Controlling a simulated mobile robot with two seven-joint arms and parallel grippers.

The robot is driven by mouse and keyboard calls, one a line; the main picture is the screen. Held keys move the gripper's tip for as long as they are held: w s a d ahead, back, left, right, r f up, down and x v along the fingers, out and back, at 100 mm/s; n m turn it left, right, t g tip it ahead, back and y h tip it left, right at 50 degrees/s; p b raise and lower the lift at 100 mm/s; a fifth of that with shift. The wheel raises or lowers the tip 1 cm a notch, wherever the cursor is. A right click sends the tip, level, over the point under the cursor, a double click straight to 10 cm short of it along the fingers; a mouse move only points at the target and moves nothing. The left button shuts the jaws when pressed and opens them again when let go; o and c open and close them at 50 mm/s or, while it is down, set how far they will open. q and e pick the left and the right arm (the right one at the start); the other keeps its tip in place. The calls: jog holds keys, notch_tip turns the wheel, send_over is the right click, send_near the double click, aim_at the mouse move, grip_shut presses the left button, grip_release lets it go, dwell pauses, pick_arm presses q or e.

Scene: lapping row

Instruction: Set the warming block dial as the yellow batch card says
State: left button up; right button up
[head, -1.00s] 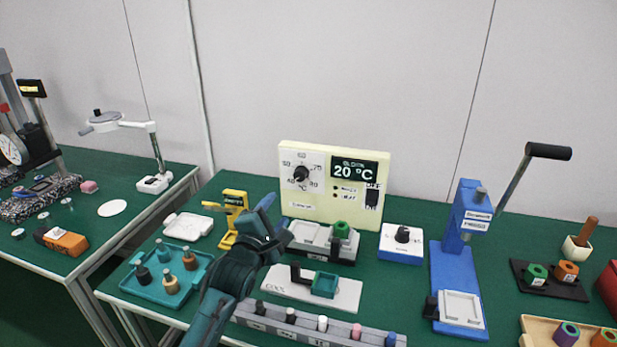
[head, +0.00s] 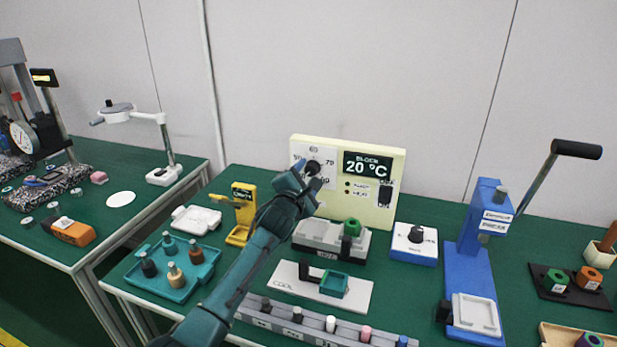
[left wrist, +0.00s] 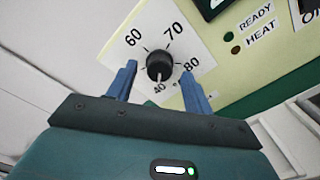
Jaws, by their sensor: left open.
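The warming block's cream panel (head: 397,165) stands upright at the back of the bench, its display reading 20 °C. Its black dial knob (left wrist: 160,65) sits on a white scale; in the left wrist view 40, 60, 70 and 80 are readable, and the knob's white mark points near 40. In the head view the knob (head: 313,167) is partly covered by my left gripper (head: 306,174). The left gripper is open, its blue fingers (left wrist: 159,80) either side of the knob, with gaps showing. I cannot make out a yellow batch card. My right gripper is out of view.
A grey block with a green piece (head: 352,227) stands below the panel. A white box with a black knob (head: 415,240) and a blue press (head: 478,265) stand to the right. A yellow stand (head: 240,215) and teal tray (head: 160,280) are left of my arm.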

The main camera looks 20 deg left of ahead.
pick_arm(q)
jog(key=shift+w, duration=0.55)
jog(key=shift+c, duration=0.2)
jog(key=c, duration=0.9)
